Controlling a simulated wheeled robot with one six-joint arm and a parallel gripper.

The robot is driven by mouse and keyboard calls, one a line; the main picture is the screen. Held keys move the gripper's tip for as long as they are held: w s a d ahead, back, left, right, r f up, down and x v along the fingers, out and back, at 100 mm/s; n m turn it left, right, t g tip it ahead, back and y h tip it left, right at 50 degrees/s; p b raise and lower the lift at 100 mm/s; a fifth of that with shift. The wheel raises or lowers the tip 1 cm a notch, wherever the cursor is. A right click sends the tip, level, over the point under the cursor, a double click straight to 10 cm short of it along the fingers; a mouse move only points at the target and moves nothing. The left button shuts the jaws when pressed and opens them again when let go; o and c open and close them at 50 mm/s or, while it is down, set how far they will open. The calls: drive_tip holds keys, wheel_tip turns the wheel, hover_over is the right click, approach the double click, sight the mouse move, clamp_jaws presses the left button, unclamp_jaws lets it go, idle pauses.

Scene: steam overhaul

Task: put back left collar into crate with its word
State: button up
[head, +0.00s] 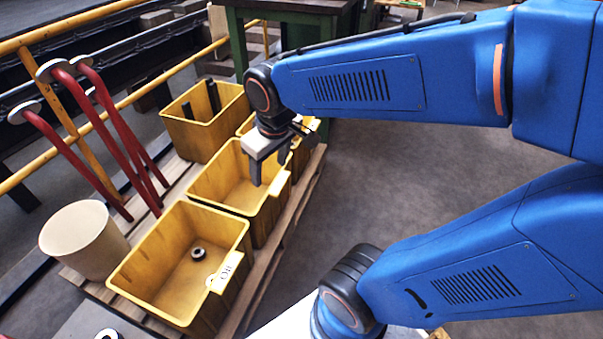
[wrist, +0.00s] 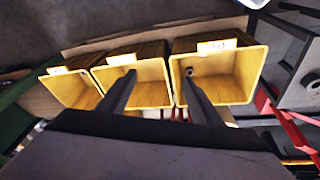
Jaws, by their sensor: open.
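A small dark-rimmed ring, which looks like a collar (head: 198,253), lies on the floor of the nearest yellow crate (head: 150,276). It also shows in the wrist view (wrist: 189,71), inside the right-hand crate (wrist: 240,90). That crate has a white label (head: 222,276) on its rim, with lettering I cannot read surely. My gripper (head: 276,168) is open and empty, above the middle yellow crate (head: 215,203). In the wrist view its fingers (wrist: 158,77) are apart, with the middle crate behind them. I cannot tell whether the ring is the left collar.
A farther yellow crate (head: 196,138) holds dark upright pieces. The crates stand on a wooden pallet (head: 285,228). Red levers (head: 110,130) and a beige bin (head: 82,240) stand to the left. Another ring (head: 108,334) shows at the bottom edge. Floor to the right is clear.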

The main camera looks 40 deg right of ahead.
drive_tip(key=s+d+r+m+t, duration=0.1)
drive_tip(key=s+d+r+m, duration=0.1)
drive_tip(key=s, duration=0.7)
drive_tip(key=shift+d+r+m+t, duration=0.3)
drive_tip(key=shift+d+r+m, duration=0.1)
drive_tip(key=shift+d+r, duration=0.1)
